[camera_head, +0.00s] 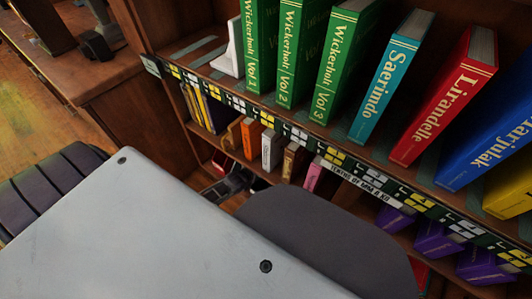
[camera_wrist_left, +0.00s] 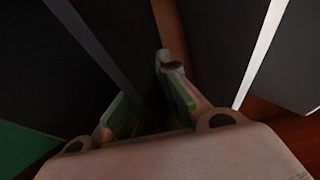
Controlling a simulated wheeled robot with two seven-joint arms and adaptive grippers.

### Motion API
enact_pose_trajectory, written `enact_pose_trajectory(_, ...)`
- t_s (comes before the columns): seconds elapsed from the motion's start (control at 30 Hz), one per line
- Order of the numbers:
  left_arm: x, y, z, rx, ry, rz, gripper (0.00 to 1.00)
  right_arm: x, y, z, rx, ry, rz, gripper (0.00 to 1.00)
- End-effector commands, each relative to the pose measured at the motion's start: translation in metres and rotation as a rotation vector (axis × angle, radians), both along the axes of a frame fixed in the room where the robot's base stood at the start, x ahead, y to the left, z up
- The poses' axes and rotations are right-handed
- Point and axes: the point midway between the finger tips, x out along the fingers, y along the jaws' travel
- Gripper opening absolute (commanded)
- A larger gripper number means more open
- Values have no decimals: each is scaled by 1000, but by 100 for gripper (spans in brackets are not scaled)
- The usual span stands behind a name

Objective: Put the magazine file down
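In the left wrist view my left gripper (camera_wrist_left: 150,80) shows two green-padded fingers standing apart. A dark panel (camera_wrist_left: 95,85) with a pale grey edge runs down between them. It may be a wall of the magazine file, but the view is too dark to tell its whole shape or whether both fingers press on it. No magazine file shows clearly in the head view. A dark gripper-like part shows low in front of the lower shelf there, partly hidden by my own grey arm parts; I cannot tell which arm it belongs to.
A wooden bookcase fills the head view. Green Wickerholt volumes (camera_head: 300,50), a teal book (camera_head: 391,75), a red book (camera_head: 447,95) and a blue book (camera_head: 490,145) lean on its upper shelf. A white bookend (camera_head: 233,50) stands at their left. Smaller books (camera_head: 268,148) stand below.

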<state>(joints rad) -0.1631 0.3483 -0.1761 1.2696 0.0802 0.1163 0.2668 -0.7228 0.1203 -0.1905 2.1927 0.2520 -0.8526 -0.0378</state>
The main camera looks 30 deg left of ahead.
Motion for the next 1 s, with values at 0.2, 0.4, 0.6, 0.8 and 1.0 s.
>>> enact_pose_trajectory(0.2,1,0,0,-1,-3,0,0,0,0,0,0,0,0,40)
enact_pose_trajectory(0.4,0,0,-2,0,0,0,18,0,0,-1,1,-1,0,40)
enact_pose_trajectory(0.6,0,0,-2,0,0,0,27,0,0,0,1,-1,0,40)
enact_pose_trajectory(0.8,0,0,-1,0,0,0,27,1,0,0,1,-2,0,40)
enact_pose_trajectory(1.0,-3,0,2,0,0,0,27,0,-1,2,-2,1,0,40)
